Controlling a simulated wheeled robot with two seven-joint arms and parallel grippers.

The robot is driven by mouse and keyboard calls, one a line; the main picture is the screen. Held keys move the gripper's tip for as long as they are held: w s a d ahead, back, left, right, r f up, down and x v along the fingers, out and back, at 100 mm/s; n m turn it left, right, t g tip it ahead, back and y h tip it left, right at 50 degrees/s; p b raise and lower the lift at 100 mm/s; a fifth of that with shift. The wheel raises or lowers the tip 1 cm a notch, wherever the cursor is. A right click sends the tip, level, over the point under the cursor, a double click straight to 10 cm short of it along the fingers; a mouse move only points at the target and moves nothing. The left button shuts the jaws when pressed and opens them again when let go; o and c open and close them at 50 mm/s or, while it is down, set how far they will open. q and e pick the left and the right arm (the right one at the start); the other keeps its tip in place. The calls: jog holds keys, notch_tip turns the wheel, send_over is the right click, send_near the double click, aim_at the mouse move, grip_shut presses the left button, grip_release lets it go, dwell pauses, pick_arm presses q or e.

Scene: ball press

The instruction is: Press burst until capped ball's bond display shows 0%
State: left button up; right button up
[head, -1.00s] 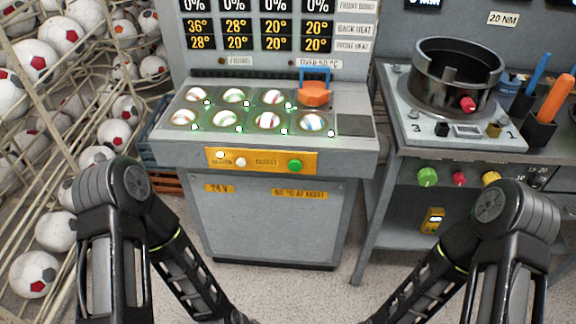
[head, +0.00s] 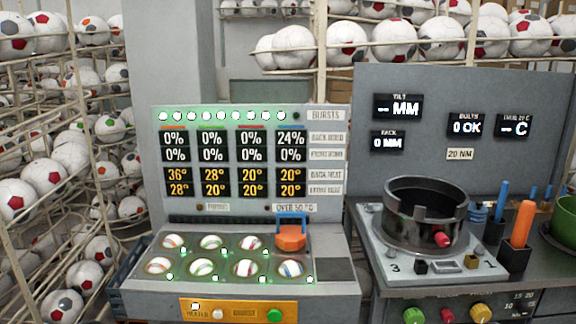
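The press console (head: 335,298) stands in the middle of the head view. An orange cap with a blue handle (head: 291,237) sits on the back right seat and hides the ball there. The other seats hold several striped white balls (head: 248,268). On the bond display (head: 230,146), the rightmost back bond reads 24%. All other bond readings are 0%. Most of the burst lamps (head: 222,116) are lit; the far right one is dark. A green button (head: 275,315) sits right of the burst label on the yellow panel (head: 240,312). Neither gripper is in view.
A bench at right holds a black ring fixture (head: 427,215), a holder with an orange-handled tool (head: 522,223) and a green bowl (head: 566,222). Wire racks of footballs (head: 70,155) fill the left side. The space in front of the console is out of view.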

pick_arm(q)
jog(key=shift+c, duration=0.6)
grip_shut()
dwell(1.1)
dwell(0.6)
